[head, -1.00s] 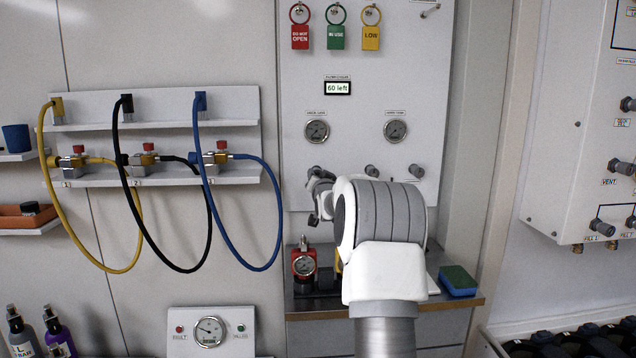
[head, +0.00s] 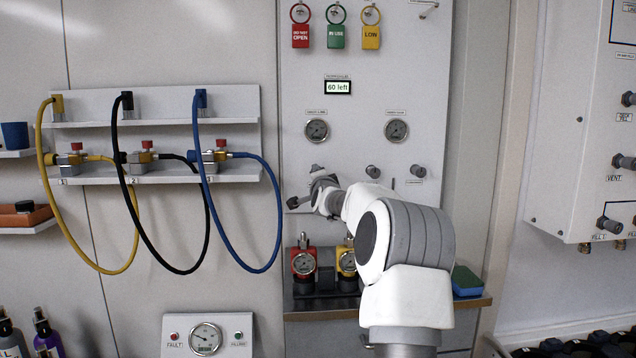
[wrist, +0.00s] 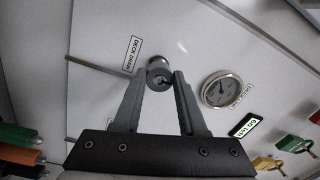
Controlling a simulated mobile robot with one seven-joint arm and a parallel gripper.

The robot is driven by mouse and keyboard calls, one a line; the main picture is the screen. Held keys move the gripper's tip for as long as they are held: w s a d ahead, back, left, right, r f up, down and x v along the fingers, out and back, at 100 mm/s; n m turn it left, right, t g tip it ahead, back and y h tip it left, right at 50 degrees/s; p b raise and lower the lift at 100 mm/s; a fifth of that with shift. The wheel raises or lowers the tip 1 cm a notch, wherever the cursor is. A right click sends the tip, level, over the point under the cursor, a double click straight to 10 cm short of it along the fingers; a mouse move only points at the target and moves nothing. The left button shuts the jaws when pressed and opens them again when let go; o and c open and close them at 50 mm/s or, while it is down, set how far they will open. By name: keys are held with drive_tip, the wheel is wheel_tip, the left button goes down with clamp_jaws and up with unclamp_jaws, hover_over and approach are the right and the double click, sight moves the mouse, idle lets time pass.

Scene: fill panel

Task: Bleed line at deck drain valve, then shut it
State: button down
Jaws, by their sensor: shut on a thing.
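The deck drain valve knob (wrist: 156,64) is a round grey metal knob on the pale panel, beside the label DECK DRAIN (wrist: 133,54) in the wrist view. My gripper (wrist: 160,78) has its two grey fingers on either side of this knob and is shut on it. In the head view my gripper (head: 306,187) is at the lower left of the panel (head: 360,195), and it hides much of the knob there. The panel's left gauge (wrist: 221,90) is near the right finger in the wrist view. The green-lit display (head: 337,87) reads "60 left".
Two more knobs (head: 373,171) are right of my gripper. Hoses (head: 262,266) hang to the left. Tags (head: 335,36) hang above.

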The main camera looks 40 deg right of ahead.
drive_tip(key=shift+r+m, duration=0.1)
drive_tip(key=shift+m, duration=0.3)
drive_tip(key=shift+c, duration=2.4)
unclamp_jaws()
drive_tip(key=v, duration=1.7)
drive_tip(key=shift+s+a, duration=0.15)
drive_tip(key=shift+a, duration=0.05)
